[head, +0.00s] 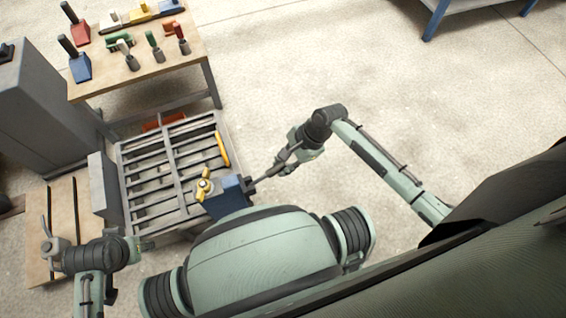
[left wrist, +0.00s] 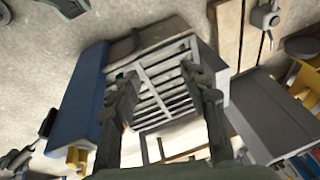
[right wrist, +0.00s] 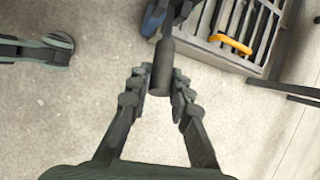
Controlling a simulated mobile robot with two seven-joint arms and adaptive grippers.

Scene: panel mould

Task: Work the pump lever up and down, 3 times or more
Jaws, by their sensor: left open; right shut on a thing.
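The pump (head: 228,197) is a blue block at the near right corner of the grey slatted mould frame. Its dark lever (head: 262,178) sticks out to the right and slants up toward my right gripper (head: 288,157). In the right wrist view, the right gripper (right wrist: 160,85) is shut on the dark cylindrical handle of the pump lever (right wrist: 161,68), with its fingers on both sides. My left gripper (head: 145,244) is left of the frame, away from the pump. In the left wrist view, the left gripper (left wrist: 163,92) is open, with nothing between its fingers.
The slatted mould frame (head: 166,180) has a yellow bar and a yellow knob. A wooden table (head: 150,72) with coloured tools stands behind it. A grey cabinet (head: 40,110) and a wooden pallet (head: 62,215) are at the left.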

